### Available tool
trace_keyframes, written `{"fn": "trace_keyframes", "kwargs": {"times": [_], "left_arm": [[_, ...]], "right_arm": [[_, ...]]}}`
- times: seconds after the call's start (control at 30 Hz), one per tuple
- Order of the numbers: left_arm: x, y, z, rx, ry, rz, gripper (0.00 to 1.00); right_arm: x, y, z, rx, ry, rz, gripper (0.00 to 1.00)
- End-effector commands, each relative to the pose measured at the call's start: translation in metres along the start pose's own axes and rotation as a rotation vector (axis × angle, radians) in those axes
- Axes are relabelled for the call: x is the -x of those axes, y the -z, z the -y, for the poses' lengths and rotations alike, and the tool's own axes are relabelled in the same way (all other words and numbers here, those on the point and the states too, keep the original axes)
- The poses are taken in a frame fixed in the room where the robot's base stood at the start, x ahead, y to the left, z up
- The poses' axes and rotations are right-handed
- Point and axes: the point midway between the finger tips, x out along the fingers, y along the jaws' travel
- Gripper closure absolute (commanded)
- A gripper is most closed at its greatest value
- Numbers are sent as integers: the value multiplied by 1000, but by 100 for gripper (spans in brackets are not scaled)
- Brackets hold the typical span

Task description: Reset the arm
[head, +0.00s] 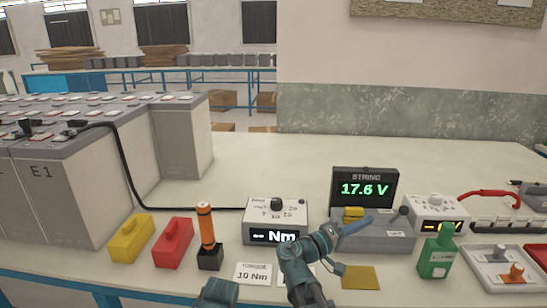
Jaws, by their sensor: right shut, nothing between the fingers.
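My right arm comes up from the bottom middle, and its gripper (357,223) points up and to the right in front of the grey base of the string meter. The fingers are together and hold nothing. It covers part of that base. I cannot tell how far it is above the base. My left gripper is not in view. A teal part of my own body shows at the bottom edge, left of the right arm.
The string meter (365,188) reads 17.6 V. A torque tester (275,220) stands left of the gripper. An orange-handled tool (205,226) stands in a black holder.

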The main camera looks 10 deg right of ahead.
Motion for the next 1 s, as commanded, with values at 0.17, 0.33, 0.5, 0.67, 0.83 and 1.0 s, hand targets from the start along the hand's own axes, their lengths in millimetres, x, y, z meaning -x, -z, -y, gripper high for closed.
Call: {"fn": "trace_keyframes", "kwargs": {"times": [0.17, 0.33, 0.5, 0.67, 0.83, 1.0], "left_arm": [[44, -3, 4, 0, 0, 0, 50], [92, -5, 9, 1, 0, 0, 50], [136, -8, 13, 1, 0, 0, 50], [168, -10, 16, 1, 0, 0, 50], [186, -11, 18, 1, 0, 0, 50], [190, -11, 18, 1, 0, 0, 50]], "right_arm": [[21, -9, 5, 9, 237, 66, 100], [78, -25, 25, 58, 615, 148, 100], [160, -40, 31, 143, 1001, 199, 100], [237, -53, 18, 231, 1314, 218, 100], [291, -62, 2, 299, 1526, 220, 100], [312, -66, -4, 324, 1607, 220, 100]]}}
